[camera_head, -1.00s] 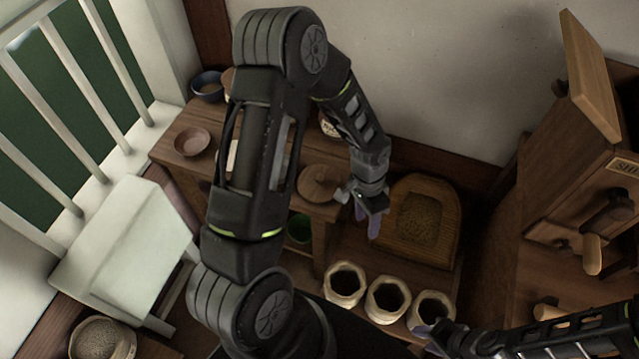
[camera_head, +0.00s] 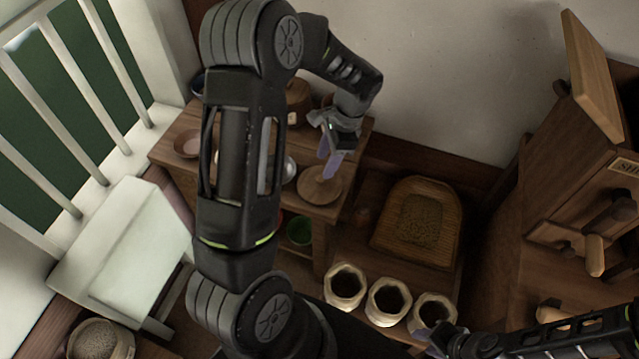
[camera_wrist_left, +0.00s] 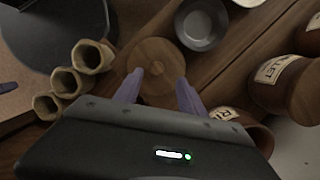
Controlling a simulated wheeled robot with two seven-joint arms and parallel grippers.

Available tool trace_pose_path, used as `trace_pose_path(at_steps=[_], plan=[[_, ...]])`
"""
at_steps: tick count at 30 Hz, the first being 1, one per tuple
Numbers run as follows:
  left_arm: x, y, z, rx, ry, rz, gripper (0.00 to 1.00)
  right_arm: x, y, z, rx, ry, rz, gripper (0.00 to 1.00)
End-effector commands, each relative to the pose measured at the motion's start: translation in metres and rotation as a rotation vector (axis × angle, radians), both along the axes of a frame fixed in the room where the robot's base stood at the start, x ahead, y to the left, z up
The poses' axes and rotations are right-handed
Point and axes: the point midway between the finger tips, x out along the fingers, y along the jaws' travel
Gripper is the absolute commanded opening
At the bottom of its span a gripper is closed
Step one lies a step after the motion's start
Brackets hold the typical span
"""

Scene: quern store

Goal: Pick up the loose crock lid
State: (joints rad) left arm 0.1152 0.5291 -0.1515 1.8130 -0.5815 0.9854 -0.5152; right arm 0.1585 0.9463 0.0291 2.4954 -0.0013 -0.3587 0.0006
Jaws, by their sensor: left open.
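The loose crock lid (camera_head: 320,186) is a round flat wooden disc with a small knob, lying on the wooden side table near its front right. My left gripper (camera_head: 332,163) is above the lid, at its far edge in the head view. In the left wrist view the lid (camera_wrist_left: 156,57) shows ahead of and between the open purple fingers (camera_wrist_left: 158,90), with nothing held. A gap between fingers and lid is hard to judge. My right gripper (camera_head: 437,335) is low at the right by the sacks; its jaws are unclear.
Labelled crocks (camera_wrist_left: 281,82) stand close to the lid, one just behind my left gripper. A grey dish (camera_wrist_left: 201,24) lies beside the lid. Three open sacks (camera_head: 389,300) and a wooden tray of grain (camera_head: 423,218) are to the right, lower down.

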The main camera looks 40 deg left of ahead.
Motion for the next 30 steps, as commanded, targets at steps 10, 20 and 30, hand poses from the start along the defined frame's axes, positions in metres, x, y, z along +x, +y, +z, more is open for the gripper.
trace_pose_path(at_steps=[10, 20, 30], plan=[[-0.001, 0.000, -0.004, 0.000, 0.000, 0.000, 0.47, 0.000, 0.000, 0.001, 0.000, 0.000, 0.000, 0.36], [-0.015, 0.004, -0.044, 0.000, 0.002, 0.000, 0.47, 0.000, 0.000, 0.004, 0.000, 0.000, 0.000, 0.36], [-0.015, 0.006, -0.051, 0.001, -0.002, 0.002, 0.47, 0.000, 0.000, 0.004, 0.000, 0.000, 0.000, 0.36]])
